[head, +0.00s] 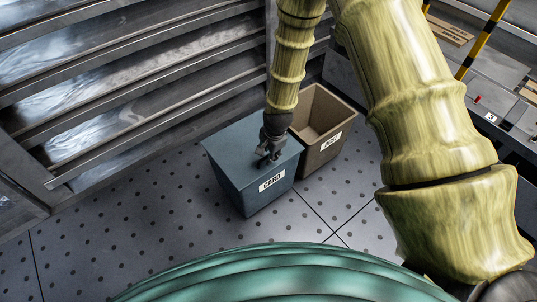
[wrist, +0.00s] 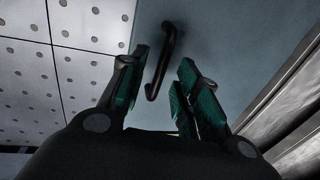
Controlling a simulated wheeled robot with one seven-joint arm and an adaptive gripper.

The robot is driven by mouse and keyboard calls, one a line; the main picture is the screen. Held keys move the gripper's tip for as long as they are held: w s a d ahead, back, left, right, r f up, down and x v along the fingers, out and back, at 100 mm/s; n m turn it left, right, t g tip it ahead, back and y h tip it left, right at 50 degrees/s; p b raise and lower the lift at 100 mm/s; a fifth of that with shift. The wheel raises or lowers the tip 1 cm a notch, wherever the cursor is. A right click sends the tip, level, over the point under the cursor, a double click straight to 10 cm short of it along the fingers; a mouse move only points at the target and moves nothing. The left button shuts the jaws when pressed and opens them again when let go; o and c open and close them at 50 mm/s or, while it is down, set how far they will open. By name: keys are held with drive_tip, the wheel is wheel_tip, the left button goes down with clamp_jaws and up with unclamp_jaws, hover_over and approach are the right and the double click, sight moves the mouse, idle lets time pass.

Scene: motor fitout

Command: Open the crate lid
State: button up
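The blue-grey crate (head: 245,190) labelled CARD stands on the floor with its flat lid (head: 232,146) closed. My gripper (head: 269,153) is above the lid near its front right part. In the wrist view, the lid (wrist: 225,40) carries a black bar handle (wrist: 168,55). My gripper (wrist: 163,75) is open, with one green-padded finger on each side of the handle's near end. A gap shows between the handle and the right finger; whether the left finger touches it is unclear. In the head view the gripper hides the handle.
A brown open bin (head: 318,125) with a label stands right beside the crate, on its right. Metal shelving (head: 130,75) rises behind and to the left. The dotted floor (head: 130,225) in front and left is clear. A bench with parts (head: 490,100) is at the right.

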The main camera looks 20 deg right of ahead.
drive_tip(key=shift+f, duration=0.15)
clamp_jaws()
idle(0.4)
